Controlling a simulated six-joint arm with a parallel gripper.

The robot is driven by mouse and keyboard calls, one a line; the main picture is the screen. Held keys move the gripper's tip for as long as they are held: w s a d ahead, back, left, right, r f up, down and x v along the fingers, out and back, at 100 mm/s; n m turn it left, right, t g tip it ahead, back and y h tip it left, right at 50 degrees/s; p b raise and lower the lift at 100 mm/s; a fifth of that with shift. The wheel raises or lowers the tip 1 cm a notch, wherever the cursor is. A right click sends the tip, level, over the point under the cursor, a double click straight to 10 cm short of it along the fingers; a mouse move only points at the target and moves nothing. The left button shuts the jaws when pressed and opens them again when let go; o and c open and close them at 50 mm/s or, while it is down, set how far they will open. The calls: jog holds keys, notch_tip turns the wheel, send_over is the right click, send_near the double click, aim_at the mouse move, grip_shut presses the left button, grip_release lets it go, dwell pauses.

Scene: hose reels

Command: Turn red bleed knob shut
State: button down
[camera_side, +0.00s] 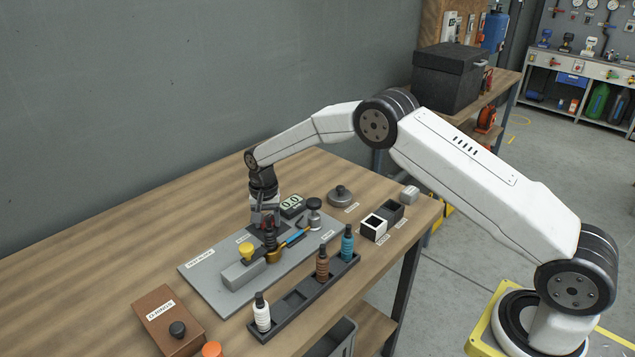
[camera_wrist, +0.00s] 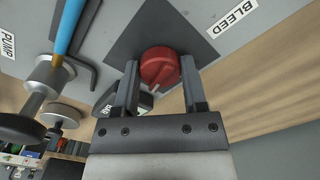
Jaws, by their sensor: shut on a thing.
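The red bleed knob (camera_wrist: 158,62) is round with a raised grip bar. It sits on a dark square patch (camera_wrist: 125,38) next to a label reading BLEED (camera_wrist: 232,17). My gripper (camera_wrist: 160,72) has one finger on each side of the knob and is shut on it. In the side view my gripper (camera_side: 265,218) points down at the back part of the grey plate (camera_side: 210,272). There the gripper and wrist mostly hide the knob, and its turn angle is hard to read.
A yellow knob (camera_side: 246,251) is in front. A dark bottle rack (camera_side: 290,303) lines the plate's front edge. The wooden table (camera_side: 130,265) is clear at left.

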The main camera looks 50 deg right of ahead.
jog(key=shift+c, duration=0.7)
grip_release()
jog(key=shift+r, duration=0.1)
jog(key=shift+r, duration=3.8)
